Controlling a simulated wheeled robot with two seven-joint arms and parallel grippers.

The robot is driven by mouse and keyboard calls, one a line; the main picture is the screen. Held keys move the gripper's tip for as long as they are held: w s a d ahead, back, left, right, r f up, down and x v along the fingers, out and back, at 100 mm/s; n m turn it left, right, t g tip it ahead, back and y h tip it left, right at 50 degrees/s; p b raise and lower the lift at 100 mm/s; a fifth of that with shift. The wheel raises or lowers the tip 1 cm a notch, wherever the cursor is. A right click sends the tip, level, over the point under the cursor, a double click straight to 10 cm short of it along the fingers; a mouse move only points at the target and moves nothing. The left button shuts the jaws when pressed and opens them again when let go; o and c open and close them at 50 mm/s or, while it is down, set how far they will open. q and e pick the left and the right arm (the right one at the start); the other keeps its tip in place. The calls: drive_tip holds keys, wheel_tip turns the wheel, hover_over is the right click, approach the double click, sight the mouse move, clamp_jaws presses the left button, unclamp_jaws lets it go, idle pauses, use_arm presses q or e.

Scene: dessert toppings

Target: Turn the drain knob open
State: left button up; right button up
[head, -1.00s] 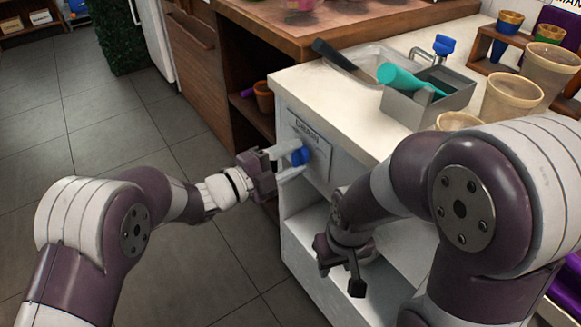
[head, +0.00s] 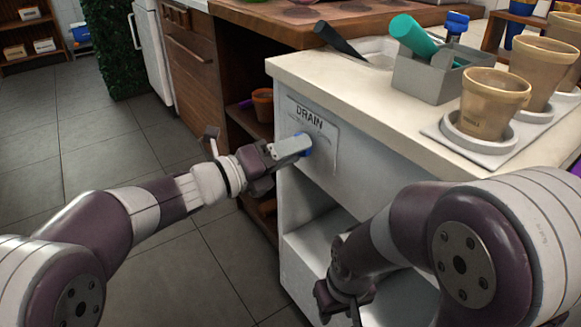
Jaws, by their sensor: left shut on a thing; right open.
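The drain knob (head: 306,144) is blue and sits on the drain panel (head: 328,152), a plate marked DRAIN on the end face of the white counter. My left gripper (head: 292,148) is shut on the knob, and its fingers hide most of it. Only a thin blue edge shows past the fingertips, so I cannot tell the knob's angle. My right gripper (head: 340,302) is open and empty, low in front of the counter's open shelf.
On the counter (head: 385,108) are a grey bin (head: 432,80) with a teal-handled tool (head: 412,36), a dark-handled tool (head: 338,40) by the sink, and several pots, one a tan pot (head: 492,103). A wooden cabinet (head: 190,55) stands behind. Floor is free at left.

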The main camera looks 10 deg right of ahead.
use_arm(q)
drive_tip(key=shift+f+m+b, duration=0.2)
drive_tip(key=shift+m+b, duration=0.9)
drive_tip(key=shift+b, duration=0.05)
drive_tip(key=o, duration=1.1)
drive_tip(key=shift+r, duration=0.15)
drive_tip(key=shift+c, duration=0.2)
drive_tip(key=shift+a, duration=0.1)
drive_tip(key=p+v, duration=0.4)
drive_tip(key=v, duration=0.8)
drive_tip(key=shift+a, duration=0.25)
drive_tip(key=shift+s, duration=0.1)
